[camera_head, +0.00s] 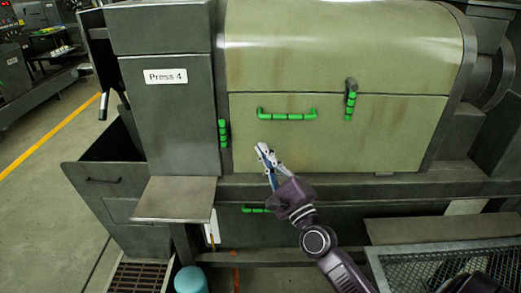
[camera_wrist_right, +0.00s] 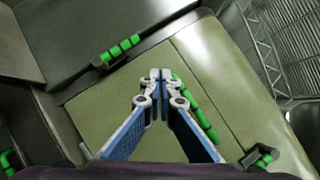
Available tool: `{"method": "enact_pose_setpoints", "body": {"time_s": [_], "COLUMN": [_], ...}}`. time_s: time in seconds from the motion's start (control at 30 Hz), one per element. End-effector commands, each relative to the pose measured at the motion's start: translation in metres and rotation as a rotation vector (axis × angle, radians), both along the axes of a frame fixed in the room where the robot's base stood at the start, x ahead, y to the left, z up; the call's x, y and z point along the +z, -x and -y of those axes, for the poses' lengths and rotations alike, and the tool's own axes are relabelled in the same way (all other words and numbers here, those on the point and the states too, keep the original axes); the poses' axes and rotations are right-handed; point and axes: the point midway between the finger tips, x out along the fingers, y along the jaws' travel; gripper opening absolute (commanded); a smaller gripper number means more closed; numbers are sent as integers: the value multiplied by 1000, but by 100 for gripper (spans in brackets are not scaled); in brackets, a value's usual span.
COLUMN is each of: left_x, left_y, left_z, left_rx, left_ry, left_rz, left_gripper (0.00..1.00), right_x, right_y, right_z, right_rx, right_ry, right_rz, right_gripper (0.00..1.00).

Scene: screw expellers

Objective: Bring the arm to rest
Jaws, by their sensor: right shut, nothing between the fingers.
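My right gripper (camera_head: 267,160) is in front of the pale green lower panel (camera_head: 375,140) of the machine labelled Press 4, below a green horizontal handle (camera_head: 287,114). In the right wrist view my right gripper (camera_wrist_right: 160,78) has its fingertips together with nothing between them. The green handle (camera_wrist_right: 200,110) shows there just right of the fingers; whether they touch it I cannot tell. The gripper looks apart from it in the head view. My left gripper is not in view.
Green grips sit at the panel's left edge (camera_head: 223,134) and upper right (camera_head: 350,100). A grey shelf (camera_head: 175,198) juts out at left. A mesh basket (camera_head: 440,265) is at lower right, a blue container (camera_head: 189,280) below. Open floor (camera_head: 45,215) lies left.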

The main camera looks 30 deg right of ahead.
Motion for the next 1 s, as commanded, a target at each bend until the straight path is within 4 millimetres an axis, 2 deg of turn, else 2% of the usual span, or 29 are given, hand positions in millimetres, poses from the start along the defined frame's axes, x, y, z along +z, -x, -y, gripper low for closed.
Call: {"method": "enact_pose_setpoints", "body": {"time_s": [0.47, 0.57, 0.67, 0.77, 0.8, 0.87, 0.9, 0.97, 1.0], "left_x": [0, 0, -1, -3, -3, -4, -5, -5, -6], "left_y": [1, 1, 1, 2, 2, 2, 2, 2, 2], "left_z": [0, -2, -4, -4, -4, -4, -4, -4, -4], "left_rx": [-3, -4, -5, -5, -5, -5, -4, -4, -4], "left_ry": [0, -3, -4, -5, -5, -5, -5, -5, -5], "left_rz": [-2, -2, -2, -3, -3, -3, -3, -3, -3], "left_gripper": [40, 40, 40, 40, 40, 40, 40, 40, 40], "right_x": [0, -8, -42, -103, -133, -180, -211, -257, -287], "right_y": [0, -2, -7, -12, -12, -10, -6, 2, 10], "right_z": [0, 0, -1, -3, -5, -8, -11, -15, -19], "right_rx": [0, -5, -23, -48, -52, -55, -49, -33, -18], "right_ry": [0, 16, 82, 211, 278, 383, 454, 562, 633], "right_rz": [0, -16, -80, -196, -252, -338, -395, -477, -529], "right_gripper": [0, 0, 0, 0, 0, 0, 0, 0, 0]}}
